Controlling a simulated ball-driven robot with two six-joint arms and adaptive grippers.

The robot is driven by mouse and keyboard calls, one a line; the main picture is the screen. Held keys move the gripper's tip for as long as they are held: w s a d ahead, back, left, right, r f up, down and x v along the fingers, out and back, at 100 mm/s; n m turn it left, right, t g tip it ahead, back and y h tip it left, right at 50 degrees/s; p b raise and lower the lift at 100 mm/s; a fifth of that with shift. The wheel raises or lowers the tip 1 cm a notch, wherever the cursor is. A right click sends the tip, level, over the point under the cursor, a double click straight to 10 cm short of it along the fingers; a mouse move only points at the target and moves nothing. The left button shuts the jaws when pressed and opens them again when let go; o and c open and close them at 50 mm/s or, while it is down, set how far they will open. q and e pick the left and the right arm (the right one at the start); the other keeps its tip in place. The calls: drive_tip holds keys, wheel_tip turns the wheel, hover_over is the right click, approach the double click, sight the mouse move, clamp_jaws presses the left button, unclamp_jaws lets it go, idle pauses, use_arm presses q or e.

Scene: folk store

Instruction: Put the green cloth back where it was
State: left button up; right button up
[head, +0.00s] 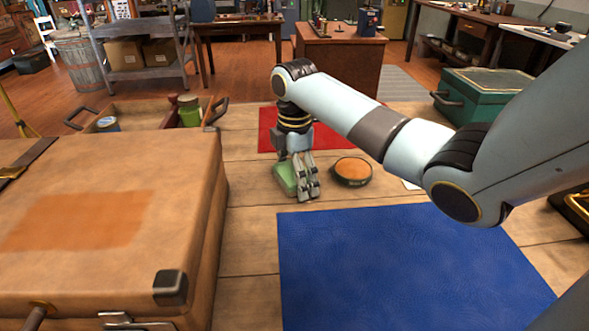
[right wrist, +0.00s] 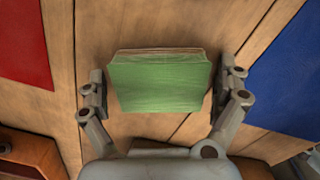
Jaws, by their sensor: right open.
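The green cloth (head: 286,178) looks like a folded, block-shaped stack and lies on the wooden table between the red mat and the blue mat. In the right wrist view the green cloth (right wrist: 160,83) sits between the two fingers. My right gripper (head: 308,196) points down at the cloth and hides part of it in the head view. In the right wrist view my right gripper (right wrist: 162,95) is open, with a finger on either side of the cloth and a small gap to each. My left gripper is not in view.
A red mat (head: 268,130) lies behind the cloth and a blue mat (head: 400,270) in front. A round tin (head: 352,172) with an orange top stands just right of the gripper. A large brown case (head: 100,240) fills the left. A wooden tray (head: 150,110) and a green toolbox (head: 480,92) stand farther back.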

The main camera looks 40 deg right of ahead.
wheel_tip(320, 180, up, 12)
drive_tip(key=p, duration=0.1)
drive_tip(key=shift+s+r, duration=0.15)
drive_tip(key=shift+a, duration=0.1)
idle(0.6)
